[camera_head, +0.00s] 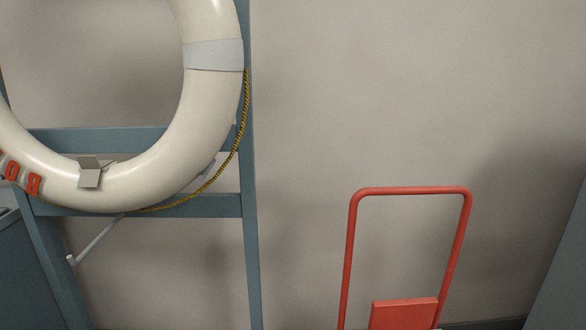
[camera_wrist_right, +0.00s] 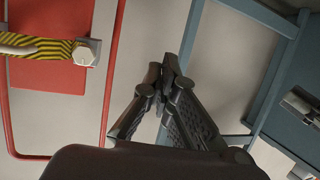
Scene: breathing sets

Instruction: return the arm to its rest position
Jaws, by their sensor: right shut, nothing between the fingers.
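My right gripper (camera_wrist_right: 168,75) shows in the right wrist view, dark, with its fingertips together and nothing between them. It hangs in free space in front of the wall, with a blue-grey frame to its right and a red frame to its left. It does not appear to touch either. Neither of my arms shows in the head view, and my left gripper is not in view.
A white lifebuoy (camera_head: 207,105) hangs on a blue-grey rack (camera_head: 250,230) at left. A red tubular frame (camera_head: 413,190) with a red panel (camera_head: 403,314) stands at right. The wall between is clear.

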